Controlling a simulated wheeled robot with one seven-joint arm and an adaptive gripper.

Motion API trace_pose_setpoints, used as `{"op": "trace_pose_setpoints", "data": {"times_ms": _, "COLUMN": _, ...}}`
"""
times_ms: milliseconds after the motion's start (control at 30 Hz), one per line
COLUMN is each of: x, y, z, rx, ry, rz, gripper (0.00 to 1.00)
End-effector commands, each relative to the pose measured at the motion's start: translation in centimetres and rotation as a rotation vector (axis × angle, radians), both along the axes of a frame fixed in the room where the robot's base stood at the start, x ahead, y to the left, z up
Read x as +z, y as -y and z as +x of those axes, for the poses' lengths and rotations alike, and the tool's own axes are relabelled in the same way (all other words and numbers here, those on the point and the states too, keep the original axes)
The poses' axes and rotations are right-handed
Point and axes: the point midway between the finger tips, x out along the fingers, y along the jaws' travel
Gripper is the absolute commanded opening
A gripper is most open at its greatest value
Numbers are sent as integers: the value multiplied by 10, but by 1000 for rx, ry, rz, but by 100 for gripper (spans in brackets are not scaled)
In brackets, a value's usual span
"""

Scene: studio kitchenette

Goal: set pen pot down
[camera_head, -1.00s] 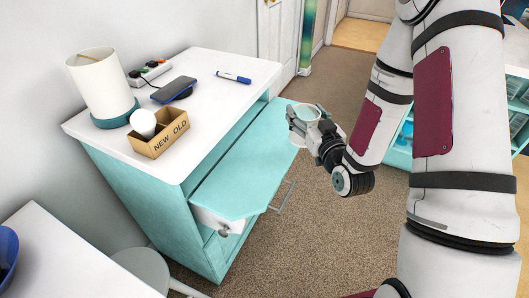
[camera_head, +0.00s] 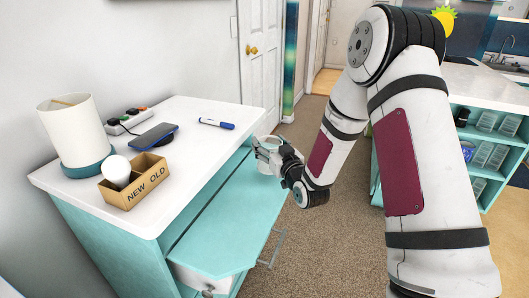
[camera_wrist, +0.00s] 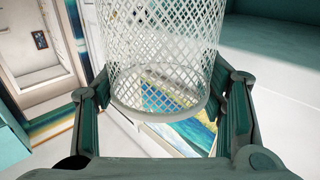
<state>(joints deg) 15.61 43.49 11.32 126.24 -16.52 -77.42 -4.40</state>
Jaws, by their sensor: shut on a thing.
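The pen pot is a white mesh cup (camera_wrist: 165,40), large in the wrist view between my two fingers. My gripper (camera_head: 270,154) is shut on it. In the head view the pot (camera_head: 266,168) is small and partly hidden by my gripper. It appears over or beside the far right part of the teal pull-out surface (camera_head: 215,232) of the cabinet. I cannot tell whether the pot touches that surface. In the wrist view the pot's open mesh lets a coloured pattern show through.
On the white cabinet top (camera_head: 195,150) are a lamp (camera_head: 70,130), a box marked NEW OLD (camera_head: 135,185) with a white bulb, a phone on a stand (camera_head: 153,136), a power strip (camera_head: 128,118) and a blue marker (camera_head: 216,124). The teal surface is bare. Carpet lies to its right.

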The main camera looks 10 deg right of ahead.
Motion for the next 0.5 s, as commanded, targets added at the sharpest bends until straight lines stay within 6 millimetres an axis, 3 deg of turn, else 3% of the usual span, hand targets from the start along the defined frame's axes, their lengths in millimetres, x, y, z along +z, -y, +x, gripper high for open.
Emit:
{"op": "trace_pose_setpoints", "data": {"times_ms": 200, "x": -3, "y": -8, "z": 26, "rx": 0, "ry": 1, "rz": 1, "gripper": 18}}
{"op": "trace_pose_setpoints", "data": {"times_ms": 367, "x": -12, "y": -8, "z": 28, "rx": 0, "ry": -2, "rz": 2, "gripper": 18}}
{"op": "trace_pose_setpoints", "data": {"times_ms": 500, "x": -32, "y": -8, "z": 27, "rx": 0, "ry": -2, "rz": 2, "gripper": 18}}
